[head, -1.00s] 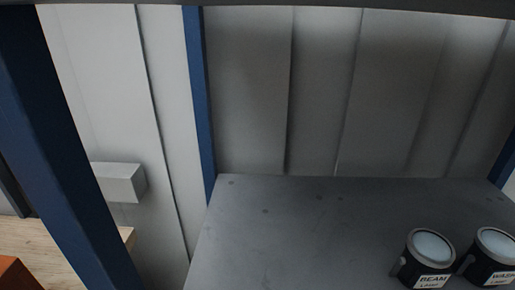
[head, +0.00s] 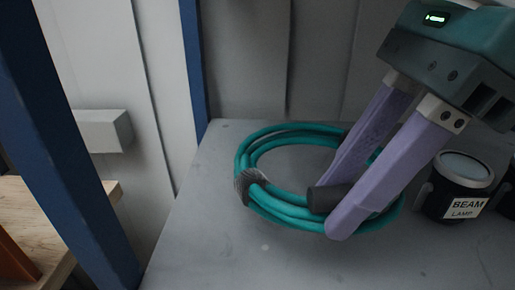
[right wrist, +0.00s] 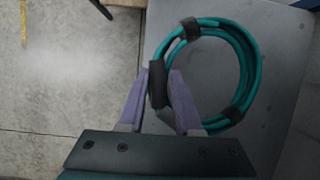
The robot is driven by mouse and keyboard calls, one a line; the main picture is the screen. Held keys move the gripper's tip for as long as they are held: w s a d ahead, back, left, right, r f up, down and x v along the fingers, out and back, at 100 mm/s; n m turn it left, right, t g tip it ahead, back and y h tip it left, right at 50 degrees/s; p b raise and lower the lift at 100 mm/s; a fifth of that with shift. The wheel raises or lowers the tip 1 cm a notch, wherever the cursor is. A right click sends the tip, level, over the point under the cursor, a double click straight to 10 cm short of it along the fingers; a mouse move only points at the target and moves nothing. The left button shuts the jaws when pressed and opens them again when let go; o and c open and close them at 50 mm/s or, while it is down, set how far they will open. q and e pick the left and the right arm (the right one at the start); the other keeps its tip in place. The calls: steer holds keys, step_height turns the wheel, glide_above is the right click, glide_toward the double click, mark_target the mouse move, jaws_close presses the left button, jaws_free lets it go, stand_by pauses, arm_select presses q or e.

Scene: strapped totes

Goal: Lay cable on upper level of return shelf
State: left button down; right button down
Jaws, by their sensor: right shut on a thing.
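The cable (head: 285,207) is a teal coil with dark wraps, seen over the grey shelf surface (head: 230,255) in the head view. My right gripper (head: 330,208) comes in from the upper right, its purple fingers shut on a dark wrap of the coil. In the right wrist view the cable (right wrist: 256,75) extends to the right of the fingers (right wrist: 160,85), over the grey shelf board (right wrist: 290,40). The coil looks flat and close to the board; I cannot tell whether it touches it. My left gripper is not in view.
A black lamp labelled BEAM LAMP (head: 460,185) stands just right of my right gripper, with another dark item partly cut off at the right edge. Blue posts (head: 60,150) stand on the left. The board's front left is bare.

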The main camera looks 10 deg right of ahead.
steer(key=w+f, duration=0.1)
steer(key=w, duration=0.2)
steer(key=w+d+f+p, duration=0.1)
steer(key=shift+w+f, duration=0.2)
steer(key=shift+f, duration=0.1)
step_height(320, 180, down, 3)
steer(key=shift+f+p, duration=0.1)
steer(key=shift+p, duration=0.25)
steer(key=shift+w+d+f+p, duration=0.1)
steer(key=shift+f+p, duration=0.2)
steer(key=shift+w+f, duration=0.1)
steer(key=shift+f, duration=0.2)
steer(key=c, duration=0.6)
jaws_free()
